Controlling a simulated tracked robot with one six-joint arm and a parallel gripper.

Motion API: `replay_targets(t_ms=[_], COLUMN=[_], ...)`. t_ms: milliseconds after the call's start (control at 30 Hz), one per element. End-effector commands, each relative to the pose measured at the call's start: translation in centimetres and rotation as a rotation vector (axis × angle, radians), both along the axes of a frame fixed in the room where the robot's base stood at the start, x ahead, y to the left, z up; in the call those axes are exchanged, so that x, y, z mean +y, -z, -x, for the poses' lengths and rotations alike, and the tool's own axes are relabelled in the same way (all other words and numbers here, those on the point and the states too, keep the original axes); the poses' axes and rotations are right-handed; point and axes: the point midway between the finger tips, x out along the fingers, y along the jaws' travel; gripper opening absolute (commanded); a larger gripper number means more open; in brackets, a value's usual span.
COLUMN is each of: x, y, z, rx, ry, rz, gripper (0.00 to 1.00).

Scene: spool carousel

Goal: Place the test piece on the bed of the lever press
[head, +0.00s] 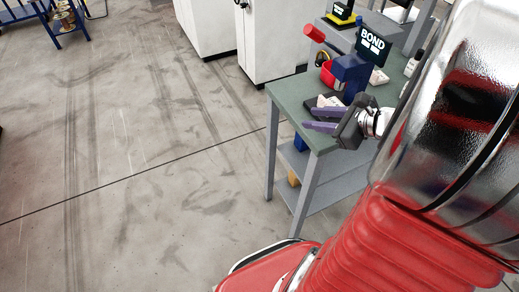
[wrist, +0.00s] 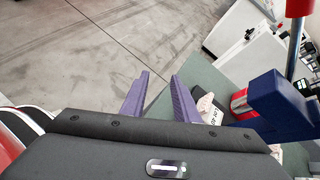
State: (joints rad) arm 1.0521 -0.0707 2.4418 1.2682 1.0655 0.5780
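The lever press (head: 350,73) stands on the green-topped bench, with a blue body and a red-ended lever. It also shows at right in the wrist view (wrist: 283,108). Its bed cannot be made out clearly. My gripper (head: 312,119) is over the bench's near left corner, in front of the press. Its two purple fingers (wrist: 161,75) are apart, with nothing between them. A pale piece with dark marks (wrist: 207,108) lies just right of the fingers, partly hidden; I cannot tell whether it is the test piece. It also shows behind the fingers in the head view (head: 327,101).
A red round object (head: 327,74) sits beside the press; a BOND sign (head: 373,46) stands behind it. The bench (head: 288,97) has a lower shelf with a blue and a yellowish item. White cabinets (head: 270,42) stand behind.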

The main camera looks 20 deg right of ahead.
Motion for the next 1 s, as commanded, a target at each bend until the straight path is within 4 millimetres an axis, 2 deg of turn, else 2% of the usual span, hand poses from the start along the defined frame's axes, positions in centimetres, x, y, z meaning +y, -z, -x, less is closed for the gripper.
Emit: replay_targets(t_ms=[33, 100, 400, 700, 1000], x=[2.0, 4.3, 12.4, 17.3, 19.6], y=[-0.2, -0.3, -0.4, -0.9, -2.4], z=[-0.2, -0.2, 1.7, 4.5, 6.8], rx=[0.009, 0.023, 0.048, 0.016, -0.064], ry=[-0.08, -0.19, -0.652, -1.084, -1.472], rz=[0.057, 0.136, 0.495, 0.874, 1.283], gripper=[0.28, 0.28, 0.28, 0.28, 0.28])
